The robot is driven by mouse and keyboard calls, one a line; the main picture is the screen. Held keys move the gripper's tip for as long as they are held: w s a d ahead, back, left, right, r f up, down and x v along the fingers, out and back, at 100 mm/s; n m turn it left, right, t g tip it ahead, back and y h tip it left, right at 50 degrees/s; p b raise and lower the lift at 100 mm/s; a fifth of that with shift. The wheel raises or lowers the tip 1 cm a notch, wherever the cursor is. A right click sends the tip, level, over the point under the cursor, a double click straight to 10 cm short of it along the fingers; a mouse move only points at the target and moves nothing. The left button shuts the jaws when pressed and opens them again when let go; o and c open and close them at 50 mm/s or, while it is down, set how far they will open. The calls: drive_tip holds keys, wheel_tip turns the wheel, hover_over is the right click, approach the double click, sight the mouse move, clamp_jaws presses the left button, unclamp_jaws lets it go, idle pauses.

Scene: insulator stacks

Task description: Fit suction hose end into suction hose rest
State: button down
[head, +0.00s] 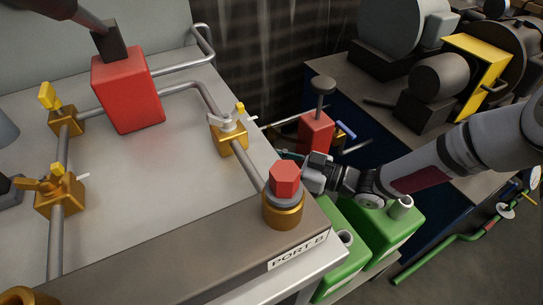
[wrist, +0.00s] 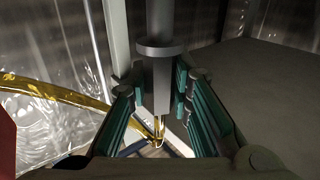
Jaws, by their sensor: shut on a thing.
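In the wrist view my gripper (wrist: 160,92) is shut on a grey metal piece (wrist: 157,70) with a round collar and a shaft, gripped between teal-padded fingers. I cannot identify the suction hose rest with certainty in either view.
The red hex cap (head: 285,178) tops a brass fitting beside the PORT B label (head: 298,250). Green containers (head: 385,232) stand below my arm. A red block with a black handle (head: 317,130) stands behind my gripper.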

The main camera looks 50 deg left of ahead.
drive_tip(key=shift+f+b, duration=1.35)
drive_tip(key=shift+f, duration=0.45)
drive_tip(key=c, duration=1.4)
unclamp_jaws()
drive_tip(key=shift+o, duration=0.2)
drive_tip(key=v, duration=0.7)
drive_tip(key=shift+d, duration=0.3)
drive_tip(key=shift+w, duration=0.2)
